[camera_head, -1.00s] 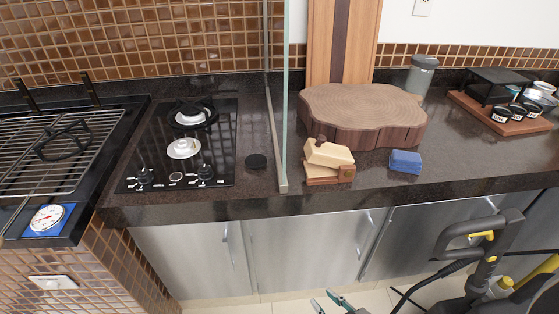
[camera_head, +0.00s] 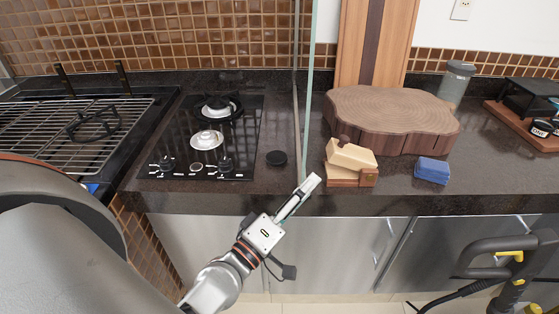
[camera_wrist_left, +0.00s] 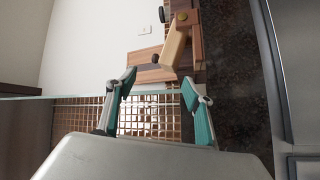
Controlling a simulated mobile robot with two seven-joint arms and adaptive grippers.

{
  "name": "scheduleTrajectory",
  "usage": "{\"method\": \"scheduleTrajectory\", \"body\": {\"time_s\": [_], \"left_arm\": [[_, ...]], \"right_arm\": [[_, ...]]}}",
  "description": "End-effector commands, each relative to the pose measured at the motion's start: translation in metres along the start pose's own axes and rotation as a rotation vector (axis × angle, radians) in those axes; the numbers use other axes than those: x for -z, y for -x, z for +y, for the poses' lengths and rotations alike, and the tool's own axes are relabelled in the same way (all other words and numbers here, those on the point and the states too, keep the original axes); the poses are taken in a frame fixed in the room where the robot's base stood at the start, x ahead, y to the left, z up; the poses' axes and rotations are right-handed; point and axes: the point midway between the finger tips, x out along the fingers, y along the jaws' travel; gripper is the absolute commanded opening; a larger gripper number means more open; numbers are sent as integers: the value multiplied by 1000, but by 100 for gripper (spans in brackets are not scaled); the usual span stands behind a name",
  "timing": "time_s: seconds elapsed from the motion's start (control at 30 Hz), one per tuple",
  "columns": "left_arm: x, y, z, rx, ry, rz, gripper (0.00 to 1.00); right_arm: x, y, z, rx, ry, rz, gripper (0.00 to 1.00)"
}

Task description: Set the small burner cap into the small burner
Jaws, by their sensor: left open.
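The small burner cap, a flat black disc (camera_head: 276,158), lies on the dark counter just right of the cooktop and left of the glass panel. The small burner (camera_head: 207,139) is the front one, with a bare silver top. My left gripper (camera_head: 311,184) is in front of the counter edge, right of and nearer than the cap, apart from it. In the left wrist view my left gripper (camera_wrist_left: 158,100) has its two teal-padded fingers spread, with nothing between them. The cap is not visible there. My right gripper is not in view.
The glass panel (camera_head: 303,90) stands upright between the cooktop (camera_head: 180,135) and the wooden boxes (camera_head: 350,162). A blue sponge (camera_head: 432,170) and a thick wood slab (camera_head: 390,120) are to the right.

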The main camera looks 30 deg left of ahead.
Motion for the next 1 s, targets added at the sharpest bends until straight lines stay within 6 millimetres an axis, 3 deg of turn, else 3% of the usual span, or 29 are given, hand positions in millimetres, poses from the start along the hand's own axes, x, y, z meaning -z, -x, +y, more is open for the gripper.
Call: {"method": "scheduleTrajectory", "body": {"time_s": [0.1, 0.23, 0.4, 0.5, 0.6, 0.8, 1.0], "left_arm": [[46, -11, 42, -107, 299, 119, 52], [87, -13, 74, -206, 596, 203, 52], [132, -10, 23, -179, 1121, 438, 52], [137, -7, -17, -126, 1427, 568, 52], [128, -5, -49, -62, 1654, 662, 52], [109, -3, -77, 21, 1860, 747, 52], [112, -17, -89, 32, 1883, 756, 52]], "right_arm": [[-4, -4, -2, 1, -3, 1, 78], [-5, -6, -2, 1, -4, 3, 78], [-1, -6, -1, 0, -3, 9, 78], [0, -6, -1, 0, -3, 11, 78], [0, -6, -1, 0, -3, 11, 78], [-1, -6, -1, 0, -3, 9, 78], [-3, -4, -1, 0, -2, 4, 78]]}}
